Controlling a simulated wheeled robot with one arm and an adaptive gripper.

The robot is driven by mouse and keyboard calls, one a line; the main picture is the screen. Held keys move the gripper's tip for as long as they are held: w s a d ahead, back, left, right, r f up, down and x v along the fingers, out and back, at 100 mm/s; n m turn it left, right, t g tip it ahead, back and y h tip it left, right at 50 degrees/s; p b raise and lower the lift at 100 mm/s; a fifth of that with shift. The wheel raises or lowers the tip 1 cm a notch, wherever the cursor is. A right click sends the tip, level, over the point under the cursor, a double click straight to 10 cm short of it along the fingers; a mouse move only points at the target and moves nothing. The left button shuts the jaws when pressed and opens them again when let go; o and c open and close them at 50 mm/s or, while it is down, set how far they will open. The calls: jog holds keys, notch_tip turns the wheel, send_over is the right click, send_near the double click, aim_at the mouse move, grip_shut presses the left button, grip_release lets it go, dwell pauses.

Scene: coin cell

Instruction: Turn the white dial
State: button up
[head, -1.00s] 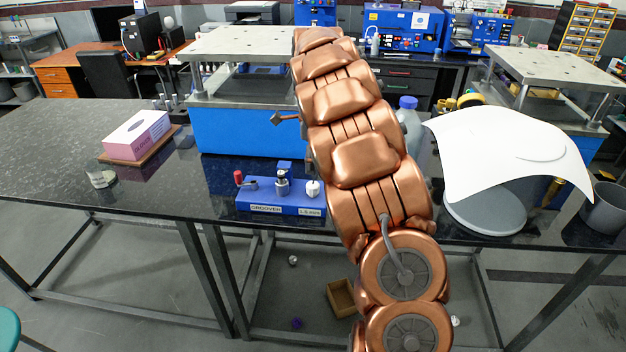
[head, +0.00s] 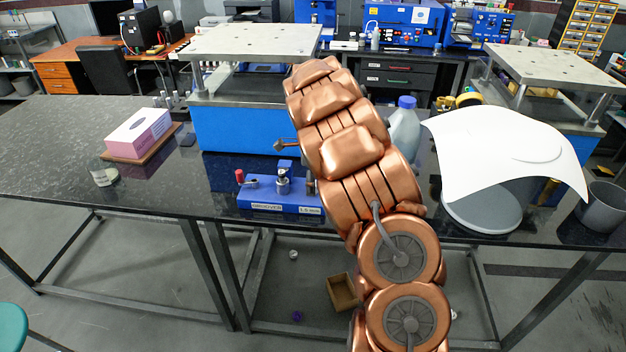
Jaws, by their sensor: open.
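The blue device (head: 262,206) with the labels "GROOVER" and "1.5 mm" sits at the front edge of the black table. It carries a red knob (head: 239,176) at its left and a metal post (head: 283,182) in its middle. The white dial at its right end is hidden behind my copper arm. My gripper (head: 283,146) is mostly hidden behind the arm. Only a small greyish part of it sticks out left, above and behind the device. It is open; whether it touches anything cannot be seen.
A blue press (head: 235,130) with a metal top plate stands behind the device. A pink tissue box (head: 138,132) and a small glass dish (head: 104,177) are to the left. A bottle (head: 404,125) and a white curved sheet (head: 490,150) are to the right.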

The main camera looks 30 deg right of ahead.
jog(key=c, duration=1.1)
jog(key=shift+c, duration=0.2)
